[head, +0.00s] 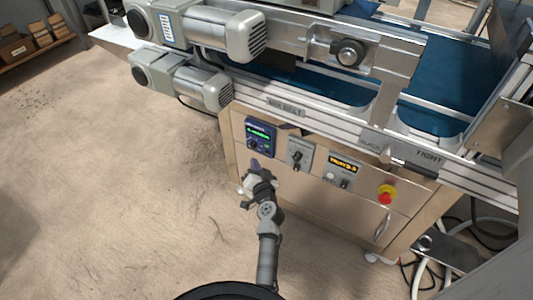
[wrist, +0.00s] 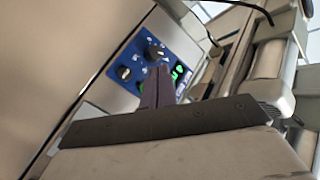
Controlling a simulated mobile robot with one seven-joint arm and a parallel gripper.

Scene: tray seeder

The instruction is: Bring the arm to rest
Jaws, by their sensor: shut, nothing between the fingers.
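My gripper (head: 254,164) is in front of the seeder's lower cabinet in the head view, just below the blue control box (head: 260,137). Its fingers (wrist: 156,86) show in the wrist view, shut together and empty. They point toward the blue panel (wrist: 143,62), which has two black knobs and a lit green display. The fingertips overlap the panel in the picture; I cannot tell whether they touch it. My arm reaches up from the bottom middle of the head view, partly extended.
Grey boxes with a switch (head: 299,153) and a yellow display (head: 343,170) sit to the right, then a red stop button (head: 386,195). Cables lie at lower right. The floor (head: 100,190) at left is clear.

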